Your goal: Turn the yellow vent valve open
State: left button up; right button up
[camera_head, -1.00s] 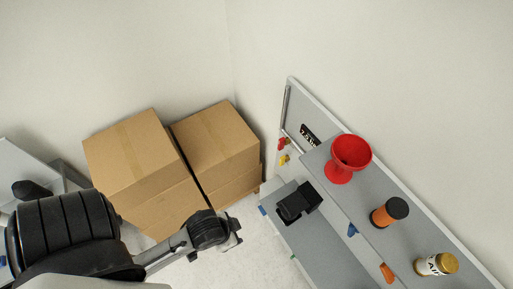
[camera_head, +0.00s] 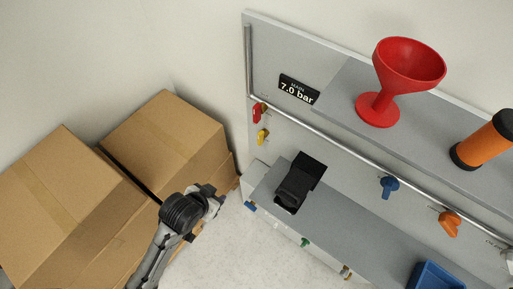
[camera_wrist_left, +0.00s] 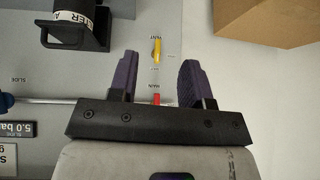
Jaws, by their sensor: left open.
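The yellow vent valve (camera_head: 262,137) is a small handle on the grey wall panel, just below the red main valve (camera_head: 258,112). In the left wrist view the yellow vent valve (camera_wrist_left: 157,50) lies lengthwise, lined up with the gap between the fingers and a little beyond their tips. The red valve (camera_wrist_left: 156,98) shows between the fingers near the palm. My left gripper (camera_wrist_left: 158,72) is open and empty, with dark purple fingers. In the head view my left gripper (camera_head: 214,200) is below and left of the valves, apart from the panel. My right gripper is not in view.
Cardboard boxes (camera_head: 150,150) stand at the left. A black device (camera_head: 300,182) sits on the lower grey bench. A pipe, blue valve (camera_head: 389,186) and orange valve (camera_head: 449,222) run along the panel. A red funnel (camera_head: 405,70) stands on the shelf. The pressure display (camera_head: 298,90) reads 7.0 bar.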

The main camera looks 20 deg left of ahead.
pick_arm(q)
jog(key=w+f+t+h+b, duration=0.1)
jog(key=w+f+t+b, duration=0.1)
jog(key=w+f+b, duration=0.75)
jog(key=t+h+b, duration=0.3)
jog(key=t+b, duration=0.5)
send_near(258, 139)
jog(key=b+x, duration=0.4)
jog(key=x, duration=0.7)
jog(key=shift+d, duration=0.1)
jog(key=c, duration=0.4)
grip_shut()
